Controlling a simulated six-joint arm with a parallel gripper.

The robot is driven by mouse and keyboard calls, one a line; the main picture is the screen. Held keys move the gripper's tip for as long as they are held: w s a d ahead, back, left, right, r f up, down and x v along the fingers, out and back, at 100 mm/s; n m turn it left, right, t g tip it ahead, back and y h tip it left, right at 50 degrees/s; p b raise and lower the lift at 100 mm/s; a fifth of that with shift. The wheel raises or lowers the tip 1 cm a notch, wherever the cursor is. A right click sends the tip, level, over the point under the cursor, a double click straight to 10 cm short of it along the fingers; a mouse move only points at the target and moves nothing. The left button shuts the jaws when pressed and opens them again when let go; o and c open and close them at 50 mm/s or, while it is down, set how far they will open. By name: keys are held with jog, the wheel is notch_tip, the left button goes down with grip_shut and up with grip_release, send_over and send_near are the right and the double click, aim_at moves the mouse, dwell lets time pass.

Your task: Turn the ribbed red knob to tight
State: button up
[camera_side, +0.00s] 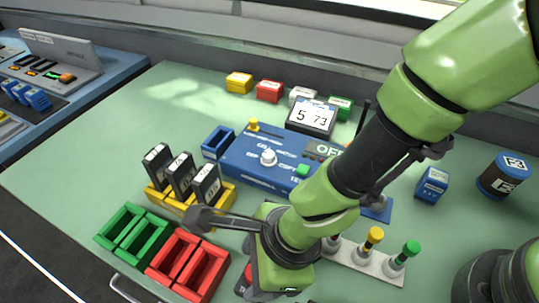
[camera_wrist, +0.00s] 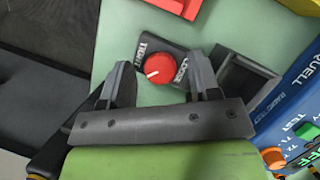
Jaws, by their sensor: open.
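The red knob (camera_wrist: 160,69) shows in the wrist view on a dark plate marked TIGHT on its left and LOOSE on its right. A short white mark on the knob points to the lower left of the picture. My gripper (camera_wrist: 158,62) is open, with one finger on each side of the knob and a gap to both. I cannot tell how high the fingers are above it. In the side view my wrist hangs over the front of the bench, and the knob is mostly or wholly hidden there.
A blue console (camera_side: 262,175) with a white knob stands behind my wrist. Red trays (camera_side: 188,264), green trays (camera_side: 131,232) and a yellow rack (camera_side: 222,196) of dark modules lie left. A plate of coloured plungers (camera_side: 375,262) stands right. A dark open box (camera_wrist: 243,80) sits beside the knob.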

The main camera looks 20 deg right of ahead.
jog(key=n+g, duration=0.1)
jog(key=n, duration=0.2)
jog(key=shift+w+d+r+n+g, duration=0.1)
jog(key=shift+r+n+g, duration=0.15)
jog(key=shift+n+g, duration=0.05)
jog(key=v, duration=1)
jog(key=w+d+m+t+h, duration=0.1)
jog(key=w+m+t, duration=0.4)
jog(key=w+m, duration=0.4)
jog(key=shift+m, duration=3.9)
jog(key=shift+r, duration=0.1)
